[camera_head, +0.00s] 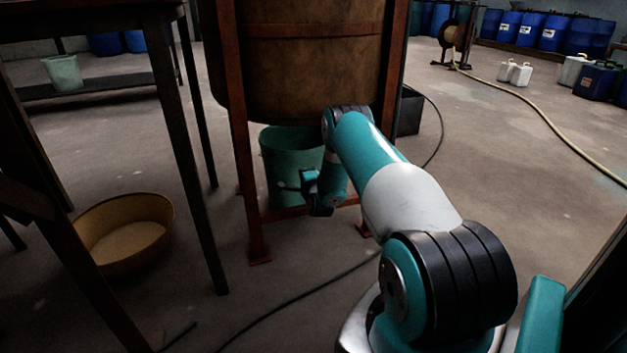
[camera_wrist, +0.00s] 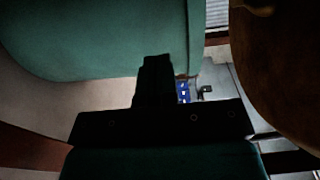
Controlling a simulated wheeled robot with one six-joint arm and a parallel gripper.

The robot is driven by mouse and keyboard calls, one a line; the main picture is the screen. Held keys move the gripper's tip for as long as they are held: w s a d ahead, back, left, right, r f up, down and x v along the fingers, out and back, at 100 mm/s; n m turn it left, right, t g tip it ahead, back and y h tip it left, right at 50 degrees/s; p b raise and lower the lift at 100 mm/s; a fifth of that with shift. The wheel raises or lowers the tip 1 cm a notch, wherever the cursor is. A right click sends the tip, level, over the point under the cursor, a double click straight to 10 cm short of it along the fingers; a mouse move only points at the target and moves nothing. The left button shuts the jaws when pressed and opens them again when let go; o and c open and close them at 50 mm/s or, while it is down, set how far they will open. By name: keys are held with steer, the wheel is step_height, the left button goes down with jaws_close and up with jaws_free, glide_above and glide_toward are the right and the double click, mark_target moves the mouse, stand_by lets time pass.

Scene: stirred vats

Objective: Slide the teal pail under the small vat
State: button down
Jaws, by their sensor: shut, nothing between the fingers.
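The teal pail (camera_head: 281,160) stands upright on the floor beneath the rusty brown vat (camera_head: 310,55), between the vat's legs. Its lower part is behind a low crossbar of the stand. My gripper (camera_head: 287,186) is at the near side of the pail, low down, with its fingers shut and empty. In the wrist view the pail's wall (camera_wrist: 100,35) fills the upper left and the shut fingers (camera_wrist: 156,68) overlap its edge. I cannot tell whether they touch it. The vat (camera_wrist: 285,75) is at the right there.
The stand's front left leg (camera_head: 246,150) is close to my gripper. A yellow basin (camera_head: 128,232) lies under a dark table (camera_head: 178,120) at left. A pale green bucket (camera_head: 62,72) sits on a low shelf. A black cable crosses the floor; the right floor is mostly clear.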

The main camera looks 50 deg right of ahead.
steer(key=shift+p+v, duration=2.05)
steer(key=shift+v, duration=1.45)
steer(key=p+v, duration=0.2)
steer(key=p, duration=0.6)
steer(key=shift+s+a, duration=0.1)
steer(key=shift+s, duration=0.1)
